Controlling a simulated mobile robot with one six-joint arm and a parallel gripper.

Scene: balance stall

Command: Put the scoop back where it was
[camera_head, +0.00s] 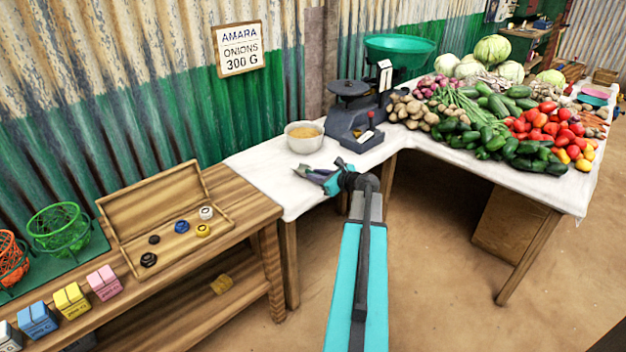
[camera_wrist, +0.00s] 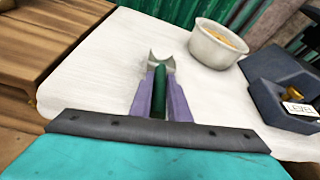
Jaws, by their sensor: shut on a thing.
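My gripper (camera_wrist: 160,82) is shut on the scoop (camera_wrist: 161,56) by its dark green handle. The scoop's pale metal head points away from my wrist, over the white cloth. In the head view my gripper (camera_head: 319,178) is over the near-left part of the cloth-covered table (camera_head: 265,176); the scoop there is too small to make out well. The white bowl (camera_head: 304,143) of orange-yellow grain stands just beyond it, and also shows in the wrist view (camera_wrist: 215,48). The scoop is apart from the bowl. I cannot tell its height above the cloth.
A dark balance scale (camera_head: 352,125) with a green pan (camera_head: 400,46) stands right of the bowl. Vegetables (camera_head: 500,120) crowd the table's right side. A wooden bench (camera_head: 245,205) at the left holds an open weight box (camera_head: 178,250). The cloth left of the bowl is bare.

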